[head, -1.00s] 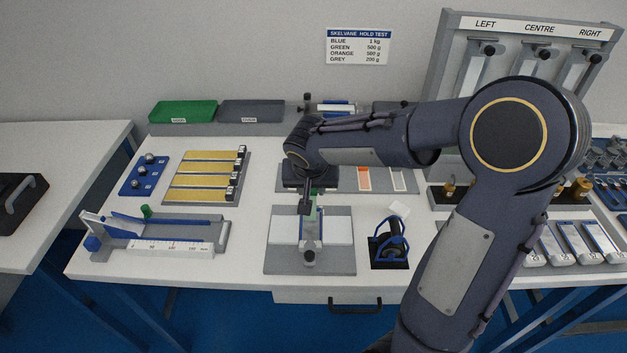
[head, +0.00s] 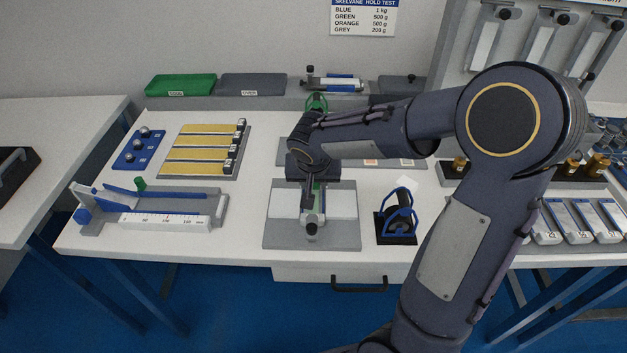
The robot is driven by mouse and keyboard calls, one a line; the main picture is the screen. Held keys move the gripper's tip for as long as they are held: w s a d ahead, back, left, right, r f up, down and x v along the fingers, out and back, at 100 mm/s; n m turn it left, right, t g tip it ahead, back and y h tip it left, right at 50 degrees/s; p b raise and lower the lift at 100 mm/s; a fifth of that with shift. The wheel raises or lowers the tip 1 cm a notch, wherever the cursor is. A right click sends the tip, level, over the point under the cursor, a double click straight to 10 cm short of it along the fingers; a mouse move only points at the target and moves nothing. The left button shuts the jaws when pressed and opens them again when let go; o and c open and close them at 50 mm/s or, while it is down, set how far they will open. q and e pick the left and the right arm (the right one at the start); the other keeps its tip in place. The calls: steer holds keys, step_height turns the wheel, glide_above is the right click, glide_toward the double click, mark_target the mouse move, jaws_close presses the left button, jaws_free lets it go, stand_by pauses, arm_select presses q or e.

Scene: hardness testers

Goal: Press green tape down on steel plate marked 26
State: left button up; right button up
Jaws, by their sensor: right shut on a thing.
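My right gripper (head: 307,203) points down over the fixture (head: 285,242) at the table's front middle. It is shut, and what it holds seems to be the green tape (head: 317,187), which shows as a narrow strip right beside the fingers. The steel plate (head: 311,218) lies in the middle of the fixture between two white blocks, partly hidden by my gripper. Its number cannot be read. I cannot tell whether the tape touches the plate along its length. My left gripper is not in view.
A blue-framed roller (head: 398,215) stands on a black base right of the fixture. A measuring jig (head: 165,222) lies to the left, with a rack of yellow strips (head: 203,155) behind it. A green tray (head: 181,85) stands at the back. My right arm hides the table's middle right.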

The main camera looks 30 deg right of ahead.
steer(key=shift+f+b, duration=0.25)
steer(key=shift+b, duration=0.15)
stand_by(0.8)
steer(key=o, duration=1)
steer(key=shift+o, duration=0.2)
steer(key=shift+r, duration=0.1)
steer(key=v, duration=0.7)
steer(key=shift+s+r+p, duration=0.15)
steer(key=shift+r+p, duration=0.25)
steer(key=s+a+r+n+y+p, duration=0.2)
steer(key=s+a+y+p, duration=0.1)
steer(key=s, duration=0.6)
steer(key=s+a+r+n+t+y+p, duration=0.1)
steer(key=s+a+r+n+y+p, duration=0.1)
steer(key=s, duration=0.8)
steer(key=shift+s+a+r+n+t+y+p, duration=0.25)
steer(key=shift+a+r+y+p, duration=0.3)
steer(key=shift+r+p, duration=0.3)
